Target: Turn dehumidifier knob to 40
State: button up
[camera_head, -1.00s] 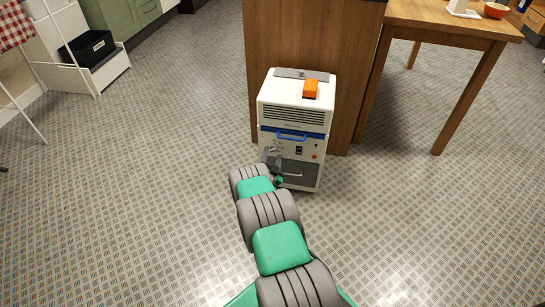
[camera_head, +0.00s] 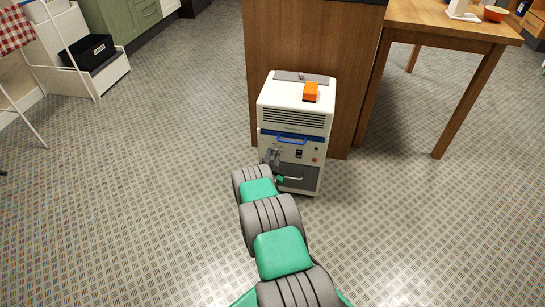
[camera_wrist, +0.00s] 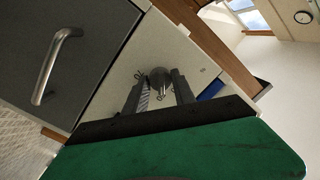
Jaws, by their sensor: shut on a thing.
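The dehumidifier (camera_head: 293,122) is a white box standing on the floor against a wooden panel, with a blue handle and a grey lower drawer on its front. Its knob (camera_wrist: 160,77) is a round grey dial on the white front panel, seen in the wrist view with small number marks around it. My gripper (camera_wrist: 160,88) is shut on the knob, one dark finger on each side. In the head view my gripper (camera_head: 272,157) is at the left of the front panel, and my arm hides the knob there. The marks are too small to read surely.
A wooden table (camera_head: 450,22) stands at the right. The grey drawer with its metal handle (camera_wrist: 56,66) is close beside my gripper in the wrist view. The floor around is clear.

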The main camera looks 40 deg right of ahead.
jog(key=shift+n+b, duration=0.3)
jog(key=shift+n, duration=0.1)
grip_shut()
jog(key=shift+n+g+b, duration=0.4)
jog(key=shift+n+b, duration=1.8)
jog(key=shift+n, duration=2.2)
jog(key=o, duration=1.1)
grip_release()
